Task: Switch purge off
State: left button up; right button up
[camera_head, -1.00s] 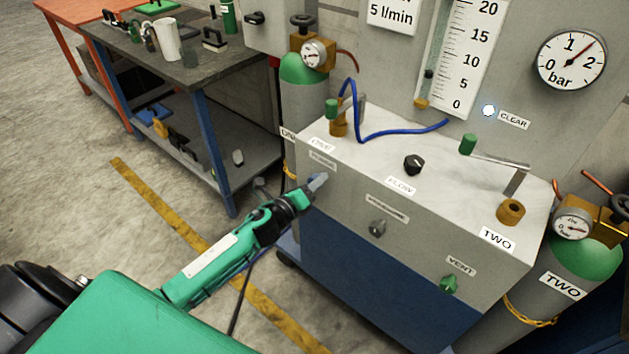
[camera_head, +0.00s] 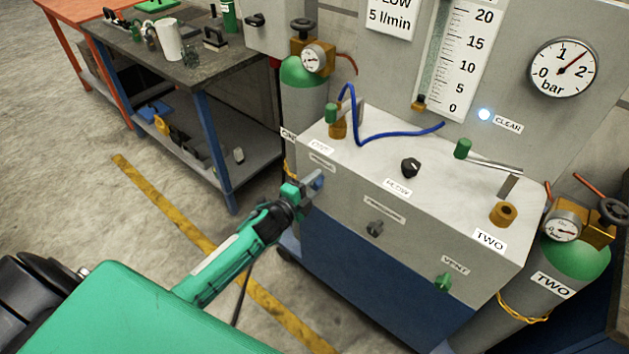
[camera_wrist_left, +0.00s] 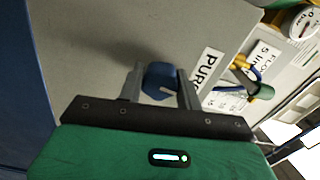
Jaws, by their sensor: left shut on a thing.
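The purge knob is a blue knob (camera_wrist_left: 160,80) with a light pointer mark, on the front face of the grey cabinet, beside a label reading "PUR" (camera_wrist_left: 207,68) in the left wrist view. My left gripper (camera_head: 312,184) is at the knob near the front face's left end. In the left wrist view the two grey fingers (camera_wrist_left: 160,88) stand on either side of the knob, shut on it. In the head view the knob (camera_head: 318,180) is partly hidden by the fingers. My right gripper is not in view.
The cabinet front also has a grey knob (camera_head: 375,229) and a green vent knob (camera_head: 442,282). A black flow knob (camera_head: 410,167) is on top. Gas cylinders stand at both ends, the right one (camera_head: 567,262) marked TWO. A workbench (camera_head: 185,70) stands at back left.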

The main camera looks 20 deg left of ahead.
pick_arm(q)
jog(key=shift+n, duration=0.6)
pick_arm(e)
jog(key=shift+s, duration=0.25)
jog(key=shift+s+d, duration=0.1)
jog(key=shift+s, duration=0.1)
pick_arm(q)
jog(key=o, duration=1)
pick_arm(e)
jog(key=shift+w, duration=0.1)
pick_arm(q)
jog(key=b+v, duration=0.1)
jog(key=v, duration=1.3)
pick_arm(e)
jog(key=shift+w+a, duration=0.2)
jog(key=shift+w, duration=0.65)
